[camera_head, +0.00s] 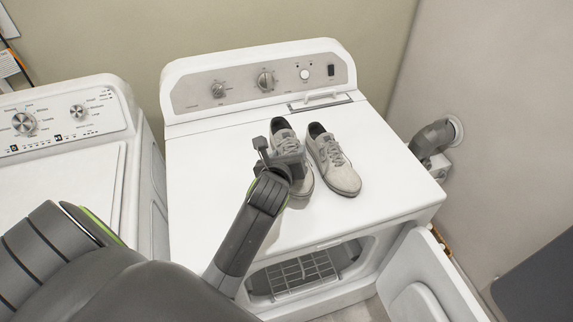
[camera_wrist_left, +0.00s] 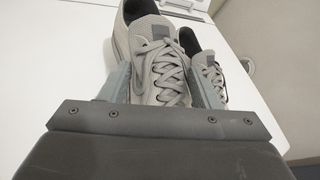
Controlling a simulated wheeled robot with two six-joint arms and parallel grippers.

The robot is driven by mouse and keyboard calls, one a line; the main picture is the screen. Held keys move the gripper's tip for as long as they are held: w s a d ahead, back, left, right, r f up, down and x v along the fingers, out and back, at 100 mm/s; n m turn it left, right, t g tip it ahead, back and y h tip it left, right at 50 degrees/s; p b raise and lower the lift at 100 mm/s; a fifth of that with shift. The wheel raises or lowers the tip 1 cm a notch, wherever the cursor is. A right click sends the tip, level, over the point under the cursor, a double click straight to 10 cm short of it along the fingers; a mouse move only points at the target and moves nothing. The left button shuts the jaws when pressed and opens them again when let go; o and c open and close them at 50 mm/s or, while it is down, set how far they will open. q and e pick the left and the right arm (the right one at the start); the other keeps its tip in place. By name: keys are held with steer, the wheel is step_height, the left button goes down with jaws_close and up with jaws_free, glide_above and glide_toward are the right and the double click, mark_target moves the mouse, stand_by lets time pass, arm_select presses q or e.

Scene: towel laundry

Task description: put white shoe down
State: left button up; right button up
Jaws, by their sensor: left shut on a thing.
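Two white-grey shoes are side by side at the top of the dryer (camera_head: 220,190). My left gripper (camera_head: 288,160) is shut on the left white shoe (camera_head: 302,186), with its fingers on either side of the laces. The held shoe (camera_wrist_left: 158,62) fills the middle of the left wrist view. It is on or just above the dryer top; I cannot tell if it touches. The other shoe (camera_head: 333,160) rests on the dryer top just to the right, and shows partly behind the right finger in the left wrist view (camera_wrist_left: 208,65). My right gripper is not in view.
The dryer's control panel (camera_head: 260,83) rises at the back. Its front door (camera_head: 425,280) hangs open at the lower right, with a rack (camera_head: 300,275) inside. A washer (camera_head: 65,130) stands to the left. The dryer top is clear on both sides of the shoes.

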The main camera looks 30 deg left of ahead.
arm_select(q)
steer(key=shift+f, duration=2)
steer(key=o, duration=1.3)
steer(key=shift+f, duration=0.15)
